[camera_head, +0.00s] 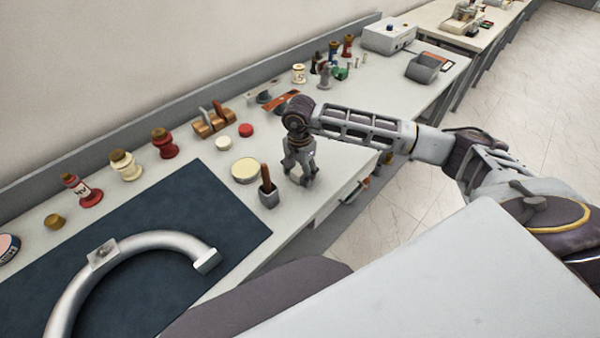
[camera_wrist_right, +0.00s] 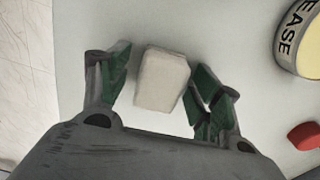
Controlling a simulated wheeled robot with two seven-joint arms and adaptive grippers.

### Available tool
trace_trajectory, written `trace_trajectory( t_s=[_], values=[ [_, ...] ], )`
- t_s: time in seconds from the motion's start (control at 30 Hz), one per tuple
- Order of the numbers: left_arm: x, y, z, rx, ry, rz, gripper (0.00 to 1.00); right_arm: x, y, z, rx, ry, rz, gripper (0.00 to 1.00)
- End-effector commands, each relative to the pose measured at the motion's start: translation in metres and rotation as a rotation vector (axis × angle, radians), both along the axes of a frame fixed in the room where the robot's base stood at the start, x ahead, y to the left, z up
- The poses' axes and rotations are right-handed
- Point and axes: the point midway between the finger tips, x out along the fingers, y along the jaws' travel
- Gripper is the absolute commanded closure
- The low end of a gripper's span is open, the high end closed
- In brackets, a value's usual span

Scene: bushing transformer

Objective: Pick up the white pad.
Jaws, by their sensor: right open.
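The white pad (camera_wrist_right: 162,78) is a small, pale block with rounded edges, lying on the light bench top in the right wrist view. My right gripper (camera_head: 302,180) is open and points down at the bench near its front edge. In the right wrist view its green-lined fingers stand on either side of the pad, with a narrow gap on the left and the right finger very close to it. I cannot tell whether that finger touches. In the head view I cannot make out the pad by the gripper. My left gripper is not in view.
A grey cup (camera_head: 268,195) with a brown-handled tool and a round grease tin (camera_head: 245,171) stand left of my right gripper. A red cap (camera_head: 246,130) lies behind. A dark mat (camera_head: 215,205) carries a curved metal pipe (camera_head: 130,245). Several bushings line the wall.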

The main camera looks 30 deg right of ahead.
Motion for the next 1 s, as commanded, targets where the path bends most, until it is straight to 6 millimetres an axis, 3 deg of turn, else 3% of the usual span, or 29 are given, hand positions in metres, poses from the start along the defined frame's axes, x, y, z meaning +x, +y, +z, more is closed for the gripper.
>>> trace_trajectory(
  t_s=[0.07, 0.37, 0.77, 1.0],
  values=[
    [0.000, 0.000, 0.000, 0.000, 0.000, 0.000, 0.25, 0.000, 0.000, 0.000, 0.000, 0.000, 0.000, 0.42],
    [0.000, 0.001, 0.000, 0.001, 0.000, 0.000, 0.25, 0.000, 0.000, 0.000, 0.000, 0.000, 0.000, 0.81],
    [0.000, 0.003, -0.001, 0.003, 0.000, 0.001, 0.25, 0.001, 0.000, 0.004, 0.001, -0.002, 0.000, 0.81],
    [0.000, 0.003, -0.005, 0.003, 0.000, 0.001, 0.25, 0.001, 0.000, 0.026, 0.002, -0.004, 0.000, 0.81]
  ],
)
